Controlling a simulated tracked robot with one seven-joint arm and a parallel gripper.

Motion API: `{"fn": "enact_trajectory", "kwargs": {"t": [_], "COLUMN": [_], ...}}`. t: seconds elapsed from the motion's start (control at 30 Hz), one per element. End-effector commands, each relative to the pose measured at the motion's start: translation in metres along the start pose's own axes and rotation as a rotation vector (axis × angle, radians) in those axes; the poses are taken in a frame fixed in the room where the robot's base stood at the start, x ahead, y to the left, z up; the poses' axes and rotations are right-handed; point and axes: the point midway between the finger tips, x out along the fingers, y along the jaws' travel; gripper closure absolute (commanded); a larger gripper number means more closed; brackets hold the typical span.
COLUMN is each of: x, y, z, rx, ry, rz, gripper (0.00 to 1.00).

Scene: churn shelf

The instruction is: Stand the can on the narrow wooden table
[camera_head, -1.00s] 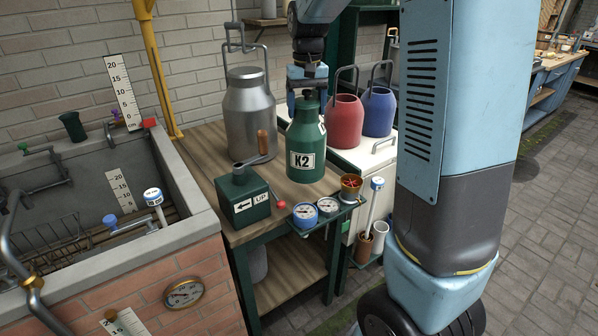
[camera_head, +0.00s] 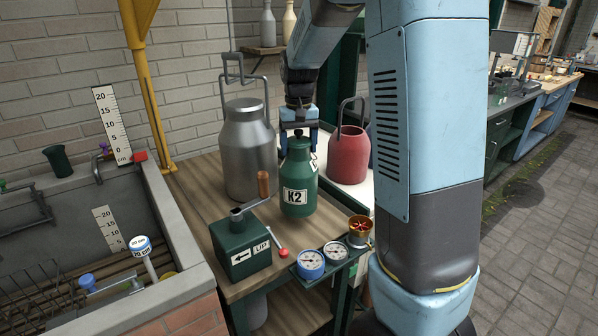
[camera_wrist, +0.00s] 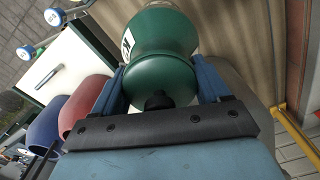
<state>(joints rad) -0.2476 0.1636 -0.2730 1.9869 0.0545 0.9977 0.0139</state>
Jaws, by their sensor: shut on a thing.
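The can is green, with a K2 label (camera_head: 297,188). It is upright over the narrow wooden table (camera_head: 205,205), just right of a large silver churn. My gripper (camera_head: 299,128) comes from above and is shut on the can's neck. In the wrist view the two blue fingers of my gripper (camera_wrist: 162,78) flank the green can (camera_wrist: 160,45). I cannot tell whether the can's base touches the tabletop or hangs slightly above it.
The silver churn (camera_head: 247,150) stands close behind left. A green crank box (camera_head: 240,250), two gauges (camera_head: 311,264) and a brass cup (camera_head: 361,230) sit along the front. A red can (camera_head: 348,155) stands on a white top at right. A sink adjoins at left.

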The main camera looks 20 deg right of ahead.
Motion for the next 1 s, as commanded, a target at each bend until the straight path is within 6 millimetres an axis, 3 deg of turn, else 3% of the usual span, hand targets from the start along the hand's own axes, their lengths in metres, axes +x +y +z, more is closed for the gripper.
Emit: {"fn": "enact_trajectory", "kwargs": {"t": [0.37,0.6,0.97,1.0], "x": [0.025,0.052,0.056,0.057], "y": [0.001,0.001,0.001,0.001], "z": [0.0,0.0,-0.001,0.0], "rx": [0.002,0.001,0.002,0.002], "ry": [0.001,0.0,0.002,0.001], "rz": [0.0,0.0,0.0,0.0], "gripper": [1.0,1.0,1.0,0.23]}}
